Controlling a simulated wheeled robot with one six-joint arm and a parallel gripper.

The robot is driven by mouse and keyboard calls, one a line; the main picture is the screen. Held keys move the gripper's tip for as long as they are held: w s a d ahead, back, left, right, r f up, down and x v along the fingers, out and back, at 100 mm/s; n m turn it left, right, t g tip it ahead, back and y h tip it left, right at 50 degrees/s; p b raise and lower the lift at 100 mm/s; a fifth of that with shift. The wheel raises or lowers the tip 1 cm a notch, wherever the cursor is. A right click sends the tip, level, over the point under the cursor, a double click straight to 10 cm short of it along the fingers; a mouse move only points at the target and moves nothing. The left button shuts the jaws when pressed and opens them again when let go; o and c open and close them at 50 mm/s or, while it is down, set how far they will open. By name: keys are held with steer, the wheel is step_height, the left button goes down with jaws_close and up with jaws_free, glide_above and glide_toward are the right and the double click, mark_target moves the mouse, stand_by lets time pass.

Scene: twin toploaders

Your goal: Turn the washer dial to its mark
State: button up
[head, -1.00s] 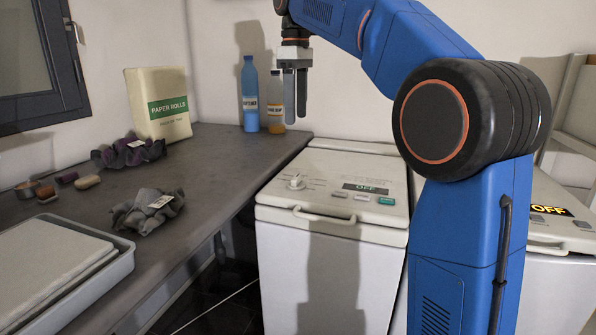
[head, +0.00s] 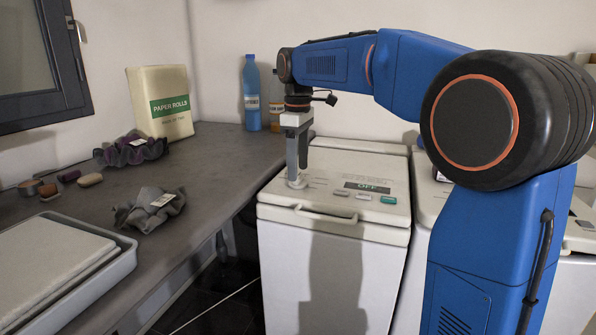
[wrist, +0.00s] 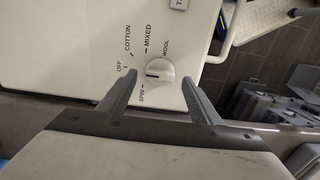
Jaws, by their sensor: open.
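The dial (wrist: 160,72) is a round white knob with a dark line on its left part, pointing roughly left in the wrist view. Around it are the printed labels SPIN, OFF, COTTON, MIXED and WOOL. It sits on the lid panel of the left white toploader (head: 330,232), whose display (head: 367,187) reads OFF. My gripper (wrist: 160,76) is open, pointing down, with one finger on each side of the dial. Gaps show between the fingers and the knob in the wrist view. In the head view my gripper (head: 297,178) largely hides the dial.
A dark counter (head: 215,165) stands left of the machine, with crumpled cloths (head: 150,208), a paper rolls pack (head: 160,103) and a grey tray (head: 120,262). A blue bottle (head: 251,95) stands behind my gripper. A second toploader is partly hidden by my arm at right.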

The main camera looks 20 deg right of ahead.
steer(key=shift+f, duration=1)
steer(key=c, duration=1.1)
steer(key=shift+o, duration=0.3)
steer(key=shift+m, duration=0.3)
steer(key=m, duration=0.4)
steer(key=shift+m, duration=2)
